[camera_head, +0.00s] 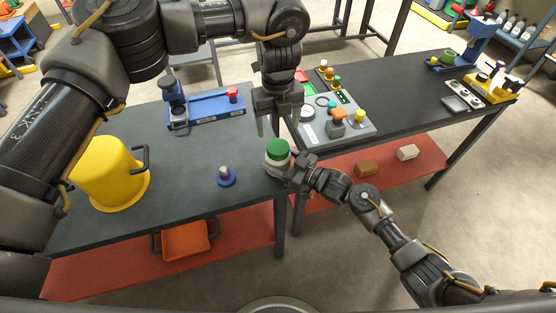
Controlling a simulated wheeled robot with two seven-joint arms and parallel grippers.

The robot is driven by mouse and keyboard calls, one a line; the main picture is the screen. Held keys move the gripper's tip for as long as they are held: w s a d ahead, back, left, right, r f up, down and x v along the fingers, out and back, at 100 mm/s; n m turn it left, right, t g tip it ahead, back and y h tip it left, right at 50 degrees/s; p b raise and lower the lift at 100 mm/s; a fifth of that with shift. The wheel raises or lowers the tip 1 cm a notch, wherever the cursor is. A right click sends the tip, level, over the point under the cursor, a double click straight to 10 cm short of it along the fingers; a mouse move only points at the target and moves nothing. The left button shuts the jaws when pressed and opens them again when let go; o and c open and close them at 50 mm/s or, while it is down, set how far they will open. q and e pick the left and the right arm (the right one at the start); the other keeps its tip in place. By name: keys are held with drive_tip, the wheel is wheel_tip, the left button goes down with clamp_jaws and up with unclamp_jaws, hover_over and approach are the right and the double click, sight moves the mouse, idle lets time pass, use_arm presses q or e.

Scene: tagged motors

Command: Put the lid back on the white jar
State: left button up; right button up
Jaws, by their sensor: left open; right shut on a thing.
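The white jar (278,162) stands upright near the front right edge of the near dark table. The green lid (277,146) sits on top of the jar; I cannot tell whether it is fully seated. My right gripper (288,174) is shut on the jar from its right side, and its fingers are partly hidden against the jar. My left gripper (268,126) points down from above, open and empty, with its fingers close to the lid's upper left and apart from it.
A control panel (355,131) with buttons stands behind and right of the jar. A blue clamp device (205,110) is at the back, a yellow pot (108,173) at the left. A small blue-based peg (226,179) stands left of the jar. The tabletop between them is clear.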

sight(278, 146)
use_arm(q)
drive_tip(key=n, duration=0.7)
drive_tip(key=shift+n, duration=0.3)
drive_tip(key=n, duration=1.9)
drive_tip(key=shift+f, duration=4)
